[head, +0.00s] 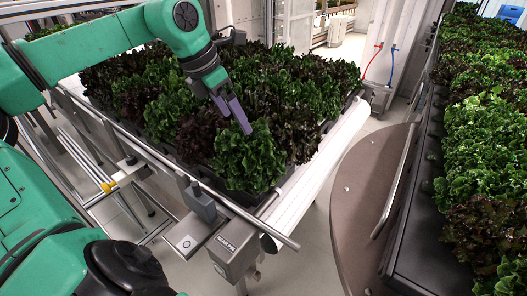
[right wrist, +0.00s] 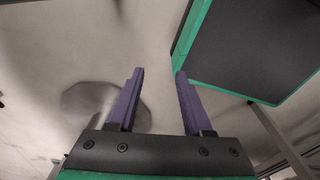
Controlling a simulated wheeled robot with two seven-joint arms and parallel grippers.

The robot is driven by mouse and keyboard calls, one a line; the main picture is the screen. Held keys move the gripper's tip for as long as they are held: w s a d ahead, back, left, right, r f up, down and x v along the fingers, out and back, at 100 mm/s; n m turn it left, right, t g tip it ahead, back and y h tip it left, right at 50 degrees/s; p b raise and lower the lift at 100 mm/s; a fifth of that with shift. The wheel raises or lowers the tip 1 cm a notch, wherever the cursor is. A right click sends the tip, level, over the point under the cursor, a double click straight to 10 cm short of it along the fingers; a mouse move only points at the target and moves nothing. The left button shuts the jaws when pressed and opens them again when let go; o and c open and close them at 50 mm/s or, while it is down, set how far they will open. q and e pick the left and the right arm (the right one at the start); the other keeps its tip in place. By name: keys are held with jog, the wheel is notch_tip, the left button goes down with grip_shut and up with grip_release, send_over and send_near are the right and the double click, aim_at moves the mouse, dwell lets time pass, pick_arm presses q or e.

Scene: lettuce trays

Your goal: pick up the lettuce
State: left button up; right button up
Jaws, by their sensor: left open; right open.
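Heads of green and dark red lettuce fill a black tray on the conveyor. A green lettuce (head: 250,157) sits at the tray's near corner. My left gripper (head: 232,113) reaches down from the upper left with its purple fingers just above and behind this lettuce, beside dark red heads. The fingertips look close to the leaves, but I cannot tell whether they touch. The left gripper is open and holds nothing that I can see. My right gripper (right wrist: 158,100) shows in the right wrist view, with its purple fingers apart and nothing between them.
The conveyor's white belt edge (head: 318,175) and metal rail (head: 150,150) border the tray. A grey motor box (head: 236,248) hangs at its near corner. A round brown plate (head: 362,200) stands to the right, then a long dark trough (head: 420,235) of more lettuce.

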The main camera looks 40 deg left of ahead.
aim_at(240, 141)
pick_arm(q)
jog(key=f, duration=0.1)
jog(key=f+p, duration=0.1)
jog(key=f, duration=0.3)
jog(key=shift+d+p, duration=0.3)
jog(key=shift+d, duration=0.1)
jog(key=p+x, duration=0.2)
jog(key=x, duration=0.5)
jog(key=shift+w+r, duration=0.1)
jog(key=shift+w+f, duration=0.2)
jog(key=shift+f, duration=0.15)
pick_arm(e)
jog(key=r, duration=0.1)
jog(key=s+r, duration=0.1)
jog(key=r, duration=0.2)
jog(key=shift+s+d, duration=0.2)
jog(key=shift+d, duration=0.1)
